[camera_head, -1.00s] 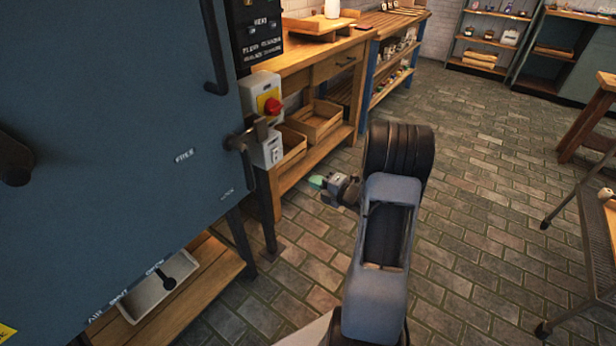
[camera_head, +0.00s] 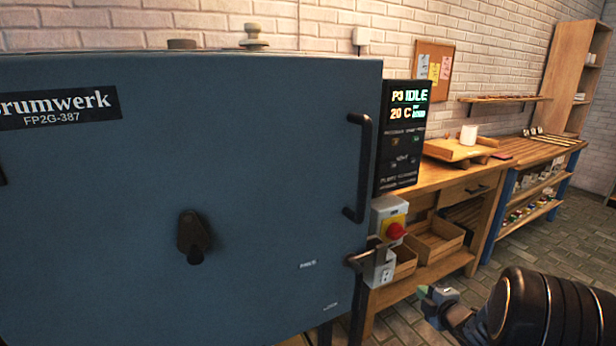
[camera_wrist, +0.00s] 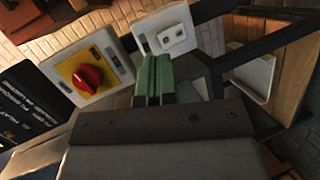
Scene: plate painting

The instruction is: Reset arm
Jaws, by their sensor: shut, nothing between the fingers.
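My gripper (camera_head: 424,291) shows at the lower right of the head view, in front of the wooden workbench and to the right of the blue kiln (camera_head: 130,200). In the wrist view its green fingertips (camera_wrist: 153,78) are together, with nothing between them. Beyond them in that view are a switch box with a red knob on yellow (camera_wrist: 88,77) and a grey box (camera_wrist: 168,32). My gripper looks apart from both. My arm's dark ribbed joint fills the lower right corner of the head view.
The kiln's handle (camera_head: 361,168) and latch stick out at its right edge. A display panel (camera_head: 402,138) reads P3 IDLE, 20 C. A workbench (camera_head: 440,182) holds a tray and white cup, with wooden crates (camera_head: 436,240) below. Brick floor (camera_head: 560,250) is clear at right.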

